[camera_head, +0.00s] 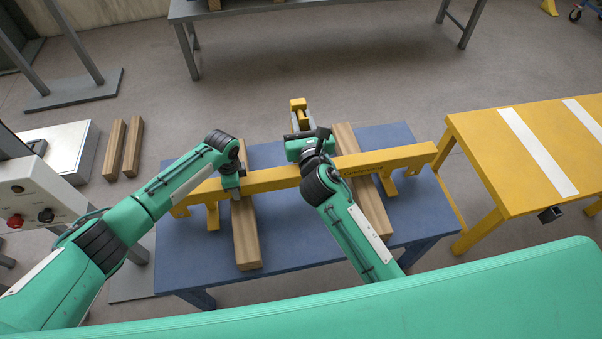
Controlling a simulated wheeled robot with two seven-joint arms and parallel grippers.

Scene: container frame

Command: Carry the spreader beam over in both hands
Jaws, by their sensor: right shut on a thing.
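The yellow spreader beam (270,179) lies across two wooden blocks on the blue table (300,236), running from lower left to upper right. Short yellow legs hang from it near both ends. My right gripper (299,122) is beyond the beam's middle, shut on a yellow upright part that appears to belong to the beam; my wrist hides where they join. My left gripper (231,190) points down at the beam's left part, above the left wooden block (246,235). Its fingers are mostly hidden, so I cannot tell whether it grips. The right wooden block (373,207) lies under the beam's right part.
A yellow table with white stripes (495,165) stands close at the right, near the beam's right end. A grey table (270,11) is at the back. Two wooden pieces (124,148) lie at left beside a control box (38,192). Grey floor is clear between the tables.

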